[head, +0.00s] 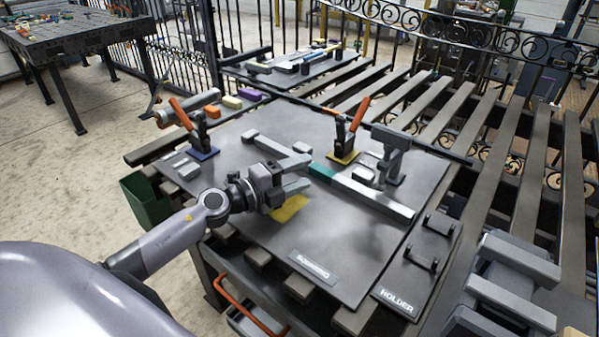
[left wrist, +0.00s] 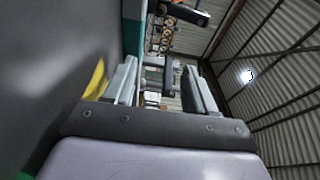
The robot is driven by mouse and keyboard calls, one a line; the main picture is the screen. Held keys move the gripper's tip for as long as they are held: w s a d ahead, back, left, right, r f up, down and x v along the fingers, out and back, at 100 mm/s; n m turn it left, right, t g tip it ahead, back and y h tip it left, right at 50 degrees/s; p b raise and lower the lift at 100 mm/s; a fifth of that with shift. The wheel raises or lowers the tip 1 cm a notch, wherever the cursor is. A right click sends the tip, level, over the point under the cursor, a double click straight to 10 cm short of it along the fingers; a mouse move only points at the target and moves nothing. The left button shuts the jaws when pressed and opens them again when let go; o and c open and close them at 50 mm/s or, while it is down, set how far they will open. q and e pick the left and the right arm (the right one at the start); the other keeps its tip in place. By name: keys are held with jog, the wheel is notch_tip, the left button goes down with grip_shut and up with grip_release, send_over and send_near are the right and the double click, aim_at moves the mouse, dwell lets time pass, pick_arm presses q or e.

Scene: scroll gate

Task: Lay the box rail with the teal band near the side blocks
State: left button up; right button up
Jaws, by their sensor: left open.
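The long grey box rail (head: 372,196) with the teal band (head: 321,172) lies on the dark worktable (head: 350,245), running from upper left to lower right. My left gripper (head: 308,172) is open, its fingertips close to the teal band; whether they touch the rail is unclear. The open fingers also show in the left wrist view (left wrist: 162,85), with no rail clearly held between them. Small grey blocks (head: 184,167) lie by the blue-based clamp, and another (head: 363,175) lies by the yellow-based clamp; which are the side blocks is unclear. My right gripper is not in view.
Clamps with orange handles stand on blue (head: 203,153) and yellow (head: 343,157) bases. A grey post (head: 391,150) rises behind the rail. A holder plate (head: 418,265) lies at the right edge. A green bin (head: 146,199) hangs left. The table's front middle is fairly clear.

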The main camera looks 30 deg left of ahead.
pick_arm(q)
jog(key=shift+r+b+v, duration=0.2)
jog(key=shift+b+v, duration=0.35)
jog(key=shift+v, duration=2.9)
